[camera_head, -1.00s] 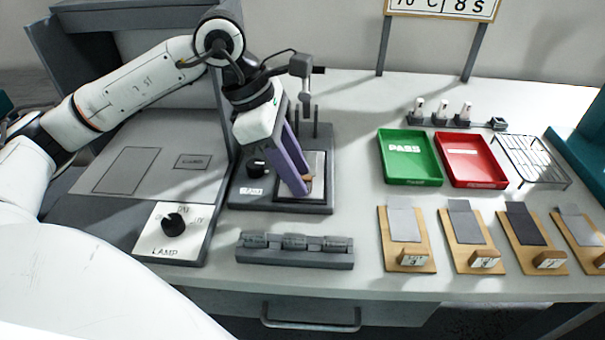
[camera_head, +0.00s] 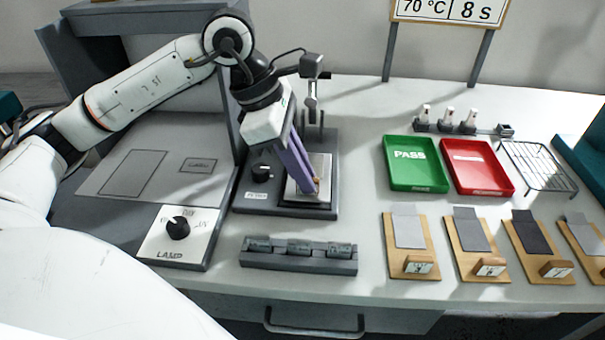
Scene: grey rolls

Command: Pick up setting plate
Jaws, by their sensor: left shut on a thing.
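My left gripper (camera_head: 309,188) points down over the press-like device (camera_head: 243,200), its purple fingers slanting to the right. Its tips are at the light square plate (camera_head: 321,165) on the device. No part is clearly marked as the setting plate. Wooden stands (camera_head: 397,258) at the right each hold a grey sheet and a small labelled block. My right gripper is not in view.
A grey rack of rolls (camera_head: 300,266) lies near the front edge. A green PASS tray (camera_head: 414,184), a red tray (camera_head: 478,188) and a wire rack (camera_head: 541,183) stand at the right. The lamp station (camera_head: 205,255) is at the left. A sign (camera_head: 400,15) stands behind.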

